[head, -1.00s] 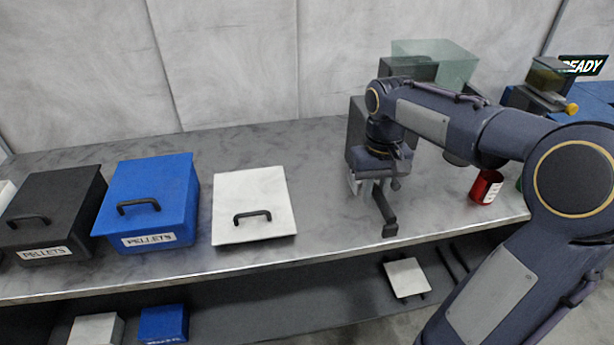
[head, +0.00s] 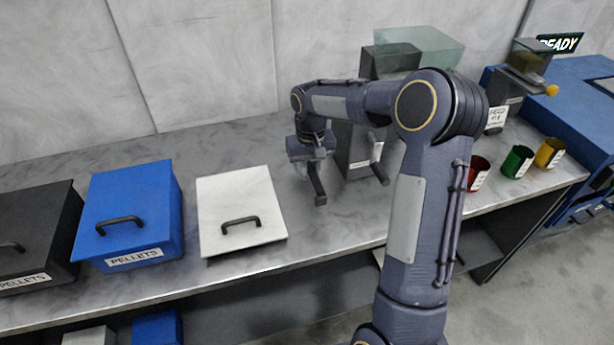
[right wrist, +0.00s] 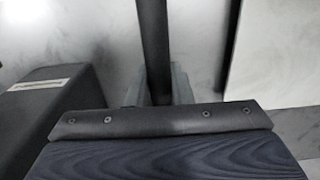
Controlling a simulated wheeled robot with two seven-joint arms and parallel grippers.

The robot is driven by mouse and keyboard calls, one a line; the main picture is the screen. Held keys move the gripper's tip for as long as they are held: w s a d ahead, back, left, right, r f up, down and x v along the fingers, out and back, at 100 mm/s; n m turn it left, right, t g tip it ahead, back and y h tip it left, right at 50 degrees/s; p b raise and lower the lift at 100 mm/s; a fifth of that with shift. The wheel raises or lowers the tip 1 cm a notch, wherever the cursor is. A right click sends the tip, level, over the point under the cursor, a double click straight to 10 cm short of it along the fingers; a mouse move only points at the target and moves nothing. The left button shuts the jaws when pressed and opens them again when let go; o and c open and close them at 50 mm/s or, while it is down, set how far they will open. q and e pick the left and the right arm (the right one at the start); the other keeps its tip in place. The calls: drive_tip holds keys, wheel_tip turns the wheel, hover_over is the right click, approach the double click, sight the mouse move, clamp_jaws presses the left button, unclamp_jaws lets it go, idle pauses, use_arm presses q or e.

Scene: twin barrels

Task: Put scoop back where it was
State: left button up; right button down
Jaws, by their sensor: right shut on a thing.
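My right gripper (head: 312,164) is shut on the scoop (head: 318,187), a dark grey bar-like tool with a small bent end. It hangs down from the fingers over the bench, between the white-lidded box and the grey machine. Whether its tip touches the bench I cannot tell. In the right wrist view, the scoop (right wrist: 154,38) shows as a dark bar running up from between my fingers (right wrist: 158,85). The fingers hide part of it. My left gripper is out of view.
A white-lidded box (head: 238,200), a blue pellet box (head: 132,200) and a black pellet box (head: 38,225) stand left on the bench (head: 335,225). A grey machine (head: 355,150) stands behind my arm. Red (head: 478,172), green (head: 517,161) and yellow (head: 550,153) cups are at right.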

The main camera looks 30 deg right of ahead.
sight(307, 190)
drive_tip(key=shift+w+a+f, duration=0.1)
drive_tip(key=shift+w+f, duration=0.5)
drive_tip(key=shift+f, duration=1.55)
drive_tip(key=shift+f, duration=0.15)
drive_tip(key=shift+f, duration=0.15)
drive_tip(key=c, duration=1.3)
unclamp_jaws()
